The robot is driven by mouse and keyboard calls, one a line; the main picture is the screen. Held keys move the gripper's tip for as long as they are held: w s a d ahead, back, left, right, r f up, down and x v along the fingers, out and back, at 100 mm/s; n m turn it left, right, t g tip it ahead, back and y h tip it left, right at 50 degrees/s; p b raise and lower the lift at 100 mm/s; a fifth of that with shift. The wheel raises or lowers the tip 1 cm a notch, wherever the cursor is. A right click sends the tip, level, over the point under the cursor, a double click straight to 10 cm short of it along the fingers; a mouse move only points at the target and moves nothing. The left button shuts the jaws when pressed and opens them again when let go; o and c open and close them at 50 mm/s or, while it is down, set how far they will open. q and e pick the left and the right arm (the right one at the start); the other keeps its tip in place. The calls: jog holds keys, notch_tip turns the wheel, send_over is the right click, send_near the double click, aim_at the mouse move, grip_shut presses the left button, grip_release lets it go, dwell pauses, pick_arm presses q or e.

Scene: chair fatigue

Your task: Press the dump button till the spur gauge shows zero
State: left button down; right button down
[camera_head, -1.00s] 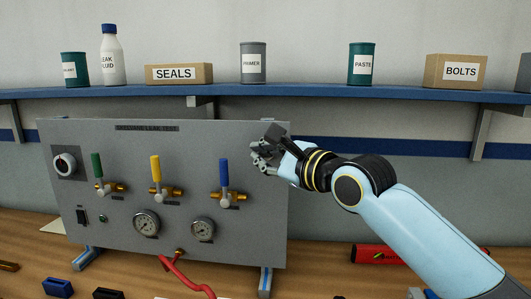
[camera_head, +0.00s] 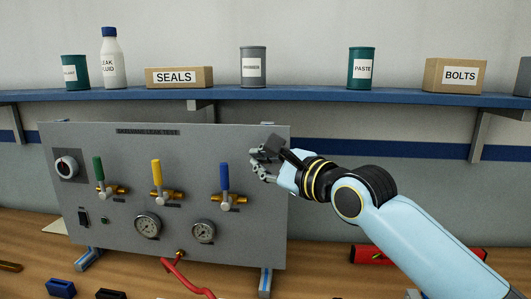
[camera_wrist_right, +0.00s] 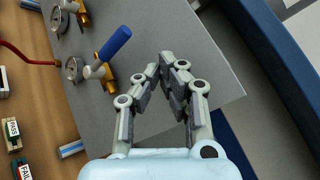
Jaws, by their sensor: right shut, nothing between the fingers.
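The grey test panel (camera_head: 120,145) stands on the bench with two round gauges, a left one (camera_head: 148,225) and a right one (camera_head: 203,231). Their labels and needle readings are too small to read, so I cannot tell which is the spur gauge. I cannot pick out the dump button for sure; the panel's upper right is partly hidden by my gripper. My right gripper (camera_head: 256,164) is shut and empty, in front of that corner, right of the blue-handled valve (camera_head: 225,178). In the wrist view its fingertips (camera_wrist_right: 171,60) meet over bare panel; contact is unclear. My left gripper is not in view.
Green (camera_head: 99,170) and yellow (camera_head: 157,173) valve handles stick out from the panel. A round dial (camera_head: 67,166) and a black switch (camera_head: 83,217) are at its left. A red hose (camera_head: 178,278) leaves its bottom. A blue shelf (camera_head: 300,94) runs above.

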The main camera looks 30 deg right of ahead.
dwell(0.3)
jog(key=s+a+p, duration=0.1)
jog(key=s, duration=0.1)
jog(key=s+a+p, duration=0.1)
jog(key=s+a, duration=0.1)
dwell(0.4)
dwell(0.7)
